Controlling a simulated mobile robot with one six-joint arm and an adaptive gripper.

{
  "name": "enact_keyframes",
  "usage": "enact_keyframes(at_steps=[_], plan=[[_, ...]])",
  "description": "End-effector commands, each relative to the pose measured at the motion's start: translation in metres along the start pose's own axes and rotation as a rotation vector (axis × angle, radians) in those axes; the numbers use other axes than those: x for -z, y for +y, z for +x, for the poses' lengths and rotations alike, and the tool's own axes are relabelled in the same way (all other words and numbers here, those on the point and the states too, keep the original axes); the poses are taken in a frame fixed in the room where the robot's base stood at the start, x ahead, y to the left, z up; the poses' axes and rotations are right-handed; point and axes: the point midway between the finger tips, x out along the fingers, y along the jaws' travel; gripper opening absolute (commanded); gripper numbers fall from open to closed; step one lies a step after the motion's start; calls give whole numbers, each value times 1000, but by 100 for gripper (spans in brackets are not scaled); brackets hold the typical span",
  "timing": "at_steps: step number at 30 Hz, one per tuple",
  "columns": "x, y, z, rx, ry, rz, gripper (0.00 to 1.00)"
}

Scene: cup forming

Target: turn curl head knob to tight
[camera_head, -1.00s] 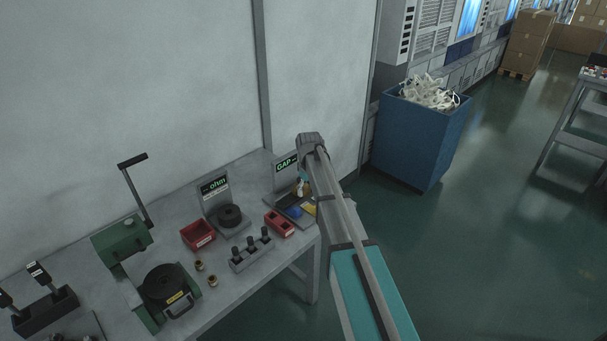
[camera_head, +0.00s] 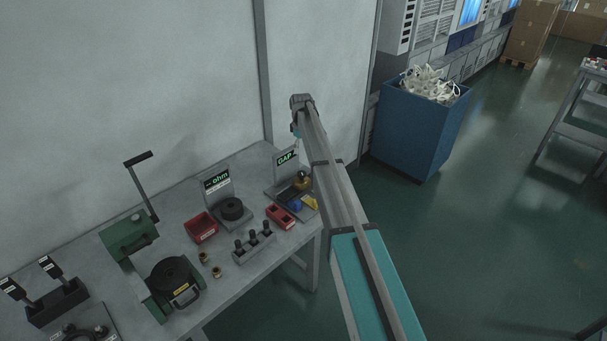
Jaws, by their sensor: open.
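My arm rises from the bottom of the head view, and its far end stands in front of the wall, above the back right of the bench (camera_head: 235,262). My gripper cannot be made out; the far end of the arm seems to hide it. I cannot tell for sure which part is the curl head knob. A green hand press (camera_head: 129,236) with a raised lever stands at the left of the bench. A black round die (camera_head: 170,272) sits in front of it. A dark unit with round parts (camera_head: 88,333) is cut off at the bottom left edge.
A stand with an "ohm" display (camera_head: 217,183), one with a "GAP" display (camera_head: 286,159), red bins (camera_head: 201,229) and a grey block with black pegs (camera_head: 254,248) share the bench. A dark two-lever box (camera_head: 57,303) is at left. A blue scrap bin (camera_head: 413,135) stands beyond, with open floor right.

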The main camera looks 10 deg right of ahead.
Motion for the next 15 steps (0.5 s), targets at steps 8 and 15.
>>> enact_keyframes(at_steps=[8, 15], plan=[[0, 0, 8, 0, 0, 1, 89], [-1, 0, 24, 0, 0, 2, 89]])
